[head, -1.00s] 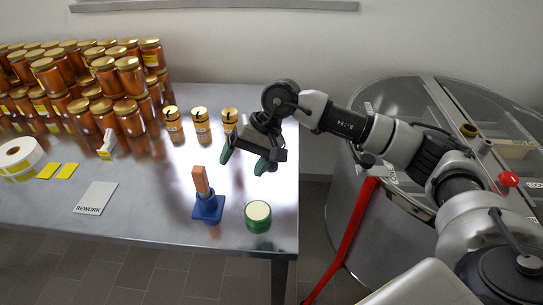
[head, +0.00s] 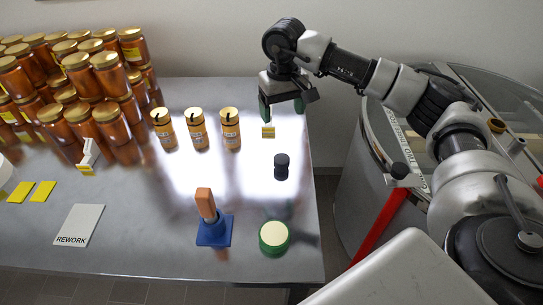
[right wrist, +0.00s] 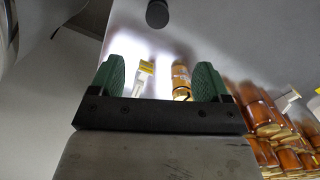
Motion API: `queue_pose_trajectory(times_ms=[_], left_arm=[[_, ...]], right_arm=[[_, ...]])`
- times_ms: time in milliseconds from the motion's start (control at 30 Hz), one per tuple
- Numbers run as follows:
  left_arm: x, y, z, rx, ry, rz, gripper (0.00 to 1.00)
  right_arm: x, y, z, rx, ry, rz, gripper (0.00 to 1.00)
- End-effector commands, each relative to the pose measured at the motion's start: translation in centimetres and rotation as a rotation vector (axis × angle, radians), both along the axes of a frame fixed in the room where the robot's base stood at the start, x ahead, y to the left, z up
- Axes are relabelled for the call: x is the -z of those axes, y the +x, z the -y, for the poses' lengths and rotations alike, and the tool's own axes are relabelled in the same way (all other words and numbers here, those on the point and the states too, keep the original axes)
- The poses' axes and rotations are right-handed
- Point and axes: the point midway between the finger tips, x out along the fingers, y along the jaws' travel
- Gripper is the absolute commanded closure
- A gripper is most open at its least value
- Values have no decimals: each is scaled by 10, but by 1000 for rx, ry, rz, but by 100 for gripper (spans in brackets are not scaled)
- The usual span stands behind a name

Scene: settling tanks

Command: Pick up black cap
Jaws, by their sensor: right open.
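The black cap (head: 281,166) is a small dark cylinder on the steel table, near its right side. It also shows at the top of the right wrist view (right wrist: 157,14). My right gripper (head: 282,108) is beyond the cap in the head view, apart from it. Its green fingers are spread with nothing held between them in the right wrist view (right wrist: 160,80). My left gripper is not in view.
A small yellow-labelled piece (head: 268,132) is near the right gripper. Three gold-lidded jars (head: 196,130) stand left of it. A blue stand with an orange block (head: 213,232) and a green round tin (head: 274,237) are in front. Stacked amber jars (head: 110,125) fill the left.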

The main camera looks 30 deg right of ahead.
Motion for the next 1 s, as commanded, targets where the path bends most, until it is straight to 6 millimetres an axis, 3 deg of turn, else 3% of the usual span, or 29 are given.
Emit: queue_pose_trajectory(times_ms=[33, 333, 500, 667, 1000], left_arm=[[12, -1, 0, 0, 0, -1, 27], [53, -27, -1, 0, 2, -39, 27], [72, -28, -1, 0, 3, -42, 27], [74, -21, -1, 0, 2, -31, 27], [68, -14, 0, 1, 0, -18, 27]], right_arm=[[12, 0, 0, 0, 0, 0, 23], [52, 0, 0, 0, 1, 0, 23], [71, 0, -1, 0, 2, 0, 23], [83, -1, 0, 1, 1, -1, 23], [127, -1, 0, 1, 2, -1, 23]])
